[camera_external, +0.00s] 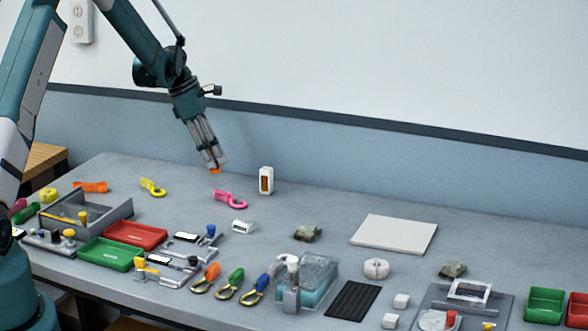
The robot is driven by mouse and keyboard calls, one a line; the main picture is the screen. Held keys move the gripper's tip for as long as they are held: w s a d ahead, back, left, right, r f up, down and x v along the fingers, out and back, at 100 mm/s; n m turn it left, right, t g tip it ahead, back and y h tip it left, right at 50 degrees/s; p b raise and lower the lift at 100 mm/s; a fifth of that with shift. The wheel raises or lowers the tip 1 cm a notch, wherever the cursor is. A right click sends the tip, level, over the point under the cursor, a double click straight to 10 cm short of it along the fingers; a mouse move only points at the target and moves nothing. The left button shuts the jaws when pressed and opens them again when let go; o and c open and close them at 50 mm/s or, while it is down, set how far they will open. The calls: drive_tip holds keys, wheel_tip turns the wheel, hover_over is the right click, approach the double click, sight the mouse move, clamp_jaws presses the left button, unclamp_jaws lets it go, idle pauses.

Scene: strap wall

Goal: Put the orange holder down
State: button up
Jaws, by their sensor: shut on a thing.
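My gripper (214,163) points down over the back of the grey table, left of the white upright block with a brown front. Another orange piece (90,186) lies at the table's back left.
A pink hook (230,198) lies just below my gripper in the picture, and the white block (266,181) stands to its right. A yellow hook (153,187) is to the left. Trays and tools crowd the front. The wall (330,135) rises behind the table (330,205).

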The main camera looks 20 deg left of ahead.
drive_tip(key=shift+f, duration=1.75)
drive_tip(key=shift+f, duration=0.2)
drive_tip(key=o, duration=0.9)
drive_tip(key=shift+o, duration=0.2)
drive_tip(key=shift+r, duration=0.15)
drive_tip(key=v, duration=1.2)
drive_tip(key=shift+s+a, duration=0.1)
